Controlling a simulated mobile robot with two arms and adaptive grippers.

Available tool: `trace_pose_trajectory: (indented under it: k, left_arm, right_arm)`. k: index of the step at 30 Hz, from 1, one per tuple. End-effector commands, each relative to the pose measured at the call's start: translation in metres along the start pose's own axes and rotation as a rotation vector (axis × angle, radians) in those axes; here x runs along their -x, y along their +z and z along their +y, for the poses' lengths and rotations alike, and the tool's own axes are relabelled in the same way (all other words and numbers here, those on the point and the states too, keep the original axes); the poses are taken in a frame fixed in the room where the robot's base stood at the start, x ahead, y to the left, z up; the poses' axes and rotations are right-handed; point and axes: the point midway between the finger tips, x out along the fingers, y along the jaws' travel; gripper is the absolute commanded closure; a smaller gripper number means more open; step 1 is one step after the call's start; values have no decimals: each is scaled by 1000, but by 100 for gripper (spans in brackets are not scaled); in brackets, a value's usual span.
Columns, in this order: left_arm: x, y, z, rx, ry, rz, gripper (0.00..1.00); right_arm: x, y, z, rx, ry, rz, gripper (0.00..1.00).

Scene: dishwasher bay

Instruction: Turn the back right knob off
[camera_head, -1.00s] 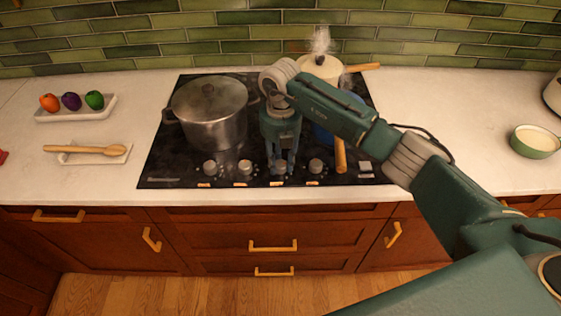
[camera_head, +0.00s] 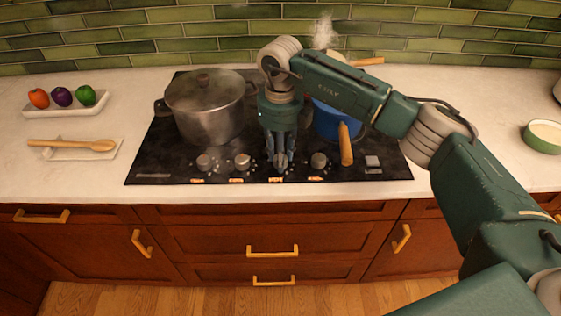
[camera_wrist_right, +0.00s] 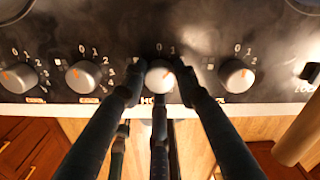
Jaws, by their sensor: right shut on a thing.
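A row of knobs runs along the front of the black cooktop (camera_head: 150,165). In the wrist view the third knob from the left (camera_wrist_right: 159,77) sits between the dark fingers of my right gripper (camera_wrist_right: 160,92). The right gripper (camera_head: 280,163) points down and is shut on this knob. In the head view the fingers hide most of it. The other knobs are the far left one (camera_wrist_right: 18,78), the second one (camera_wrist_right: 83,77) and the far right one (camera_wrist_right: 237,76); they stand free. Which burner each knob serves is too small to read. My left gripper is out of view.
A large lidded steel pot (camera_head: 207,112) stands left of my right gripper. A blue pan (camera_head: 326,122) is right of it, its wooden handle (camera_head: 346,145) reaching forward near the far right knob. A steaming pot behind is partly hidden by my arm. A spoon rest (camera_head: 75,154) lies left.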

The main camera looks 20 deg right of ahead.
Motion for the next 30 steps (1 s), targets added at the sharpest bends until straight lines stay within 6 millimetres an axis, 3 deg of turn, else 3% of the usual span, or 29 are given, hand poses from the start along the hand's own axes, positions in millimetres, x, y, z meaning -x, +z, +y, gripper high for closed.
trace_pose_trajectory:
  k: [6, 18, 30]
  left_arm:
    - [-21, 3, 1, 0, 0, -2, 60]
    - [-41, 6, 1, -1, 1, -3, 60]
    - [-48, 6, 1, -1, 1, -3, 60]
  right_arm:
    - [-1, 2, -1, 204, -2, -8, 97]
    - [1, 2, -1, 528, -3, -8, 97]
    - [3, 2, -1, 678, -3, -7, 97]
